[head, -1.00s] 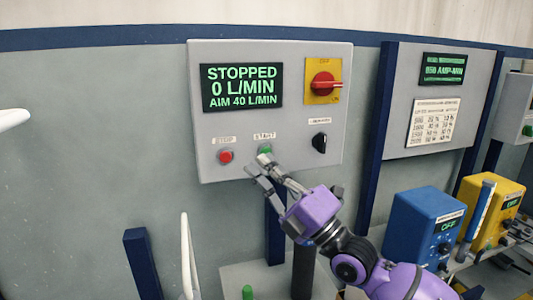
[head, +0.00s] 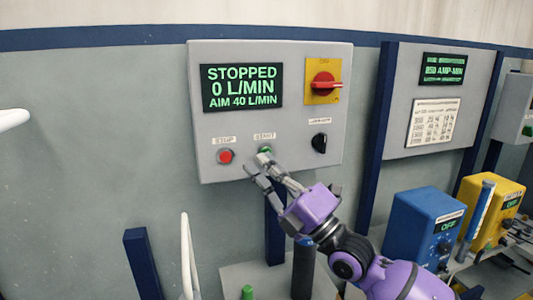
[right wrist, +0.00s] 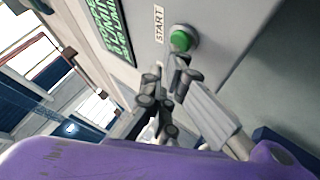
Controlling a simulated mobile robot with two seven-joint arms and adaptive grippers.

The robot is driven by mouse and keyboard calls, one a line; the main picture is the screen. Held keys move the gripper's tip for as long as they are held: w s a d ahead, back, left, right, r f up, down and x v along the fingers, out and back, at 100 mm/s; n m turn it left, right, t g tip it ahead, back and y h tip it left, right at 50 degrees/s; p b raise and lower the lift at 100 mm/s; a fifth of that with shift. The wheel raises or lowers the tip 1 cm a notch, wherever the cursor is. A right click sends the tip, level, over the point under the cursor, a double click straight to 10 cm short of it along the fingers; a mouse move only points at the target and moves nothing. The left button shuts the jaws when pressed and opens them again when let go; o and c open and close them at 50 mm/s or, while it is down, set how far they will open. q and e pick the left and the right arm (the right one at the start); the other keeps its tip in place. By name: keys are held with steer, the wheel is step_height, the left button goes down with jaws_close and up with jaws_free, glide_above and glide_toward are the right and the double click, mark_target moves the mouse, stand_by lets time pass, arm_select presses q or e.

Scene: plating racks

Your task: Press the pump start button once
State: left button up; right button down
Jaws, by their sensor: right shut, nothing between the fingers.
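The green start button (head: 265,150) sits on the lower part of the grey pump panel (head: 220,128), under a START label. It also shows in the right wrist view (right wrist: 181,40). The panel display (head: 241,87) reads STOPPED, 0 L/MIN, AIM 40 L/MIN. My right gripper (head: 258,165) is shut and empty, with its fingertips just below the green button. In the right wrist view a fingertip is very close under the button; I cannot tell whether it touches. My left gripper is not in view.
A red stop button (head: 226,156) is left of the green one. A black knob (head: 319,142) and a red rotary switch (head: 323,83) are to its right. A blue box (head: 410,220) and a yellow box (head: 485,200), both with displays, stand at the right.

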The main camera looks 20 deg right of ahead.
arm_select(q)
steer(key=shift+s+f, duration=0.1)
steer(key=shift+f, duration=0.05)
arm_select(e)
steer(key=shift+w, duration=0.5)
stand_by(0.6)
stand_by(0.3)
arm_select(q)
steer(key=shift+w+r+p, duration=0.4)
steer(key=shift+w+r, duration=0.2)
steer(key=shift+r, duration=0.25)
arm_select(e)
steer(key=shift+s, duration=0.95)
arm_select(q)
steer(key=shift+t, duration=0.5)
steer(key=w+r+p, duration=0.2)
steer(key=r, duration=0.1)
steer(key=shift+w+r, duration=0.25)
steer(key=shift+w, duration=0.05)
arm_select(e)
steer(key=s, duration=0.5)
steer(key=shift+d, duration=0.1)
